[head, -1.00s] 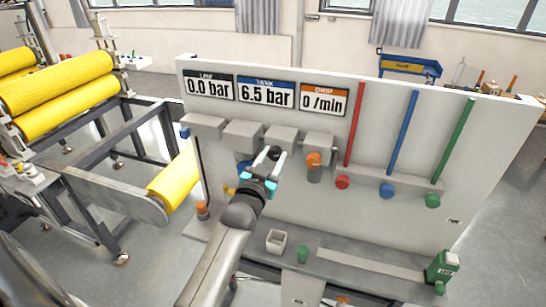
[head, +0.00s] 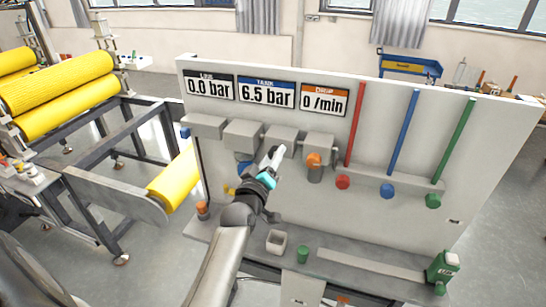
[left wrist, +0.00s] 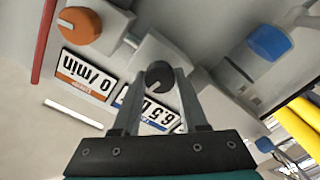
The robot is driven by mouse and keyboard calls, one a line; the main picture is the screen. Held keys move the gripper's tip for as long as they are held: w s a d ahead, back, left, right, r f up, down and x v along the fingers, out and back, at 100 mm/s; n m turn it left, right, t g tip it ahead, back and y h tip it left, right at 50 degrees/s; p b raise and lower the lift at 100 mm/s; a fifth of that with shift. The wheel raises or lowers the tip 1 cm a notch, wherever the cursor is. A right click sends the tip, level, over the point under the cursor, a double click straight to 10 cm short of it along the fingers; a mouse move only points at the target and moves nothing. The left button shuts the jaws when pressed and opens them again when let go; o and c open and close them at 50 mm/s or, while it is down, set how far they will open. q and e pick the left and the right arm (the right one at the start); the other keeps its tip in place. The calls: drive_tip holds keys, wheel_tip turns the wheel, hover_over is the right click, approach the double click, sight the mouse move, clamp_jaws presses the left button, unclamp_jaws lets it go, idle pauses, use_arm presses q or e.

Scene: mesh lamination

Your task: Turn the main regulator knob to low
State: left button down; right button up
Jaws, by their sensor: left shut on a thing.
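A black knob (left wrist: 159,74) on a grey regulator block sits between my left gripper's fingers in the left wrist view. My left gripper (left wrist: 160,78) is shut on it, one finger on each side. In the head view my left gripper (head: 273,157) is at the panel, below the tank display (head: 266,94), and hides the knob. The line display (head: 209,86) reads 0.0 bar and the tank display 6.5 bar. My right gripper is not in view.
An orange knob (head: 314,160) is just right of my gripper and a blue knob (head: 244,167) just left. The drip display (head: 324,99) reads 0 /min. Red, blue and green tubes rise further right.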

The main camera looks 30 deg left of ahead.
use_arm(q)
drive_tip(key=shift+n, duration=1.2)
drive_tip(key=shift+c, duration=2.2)
unclamp_jaws()
drive_tip(key=shift+s, duration=0.1)
drive_tip(key=b+v, duration=0.2)
drive_tip(key=v, duration=1.3)
drive_tip(key=shift+f, duration=0.1)
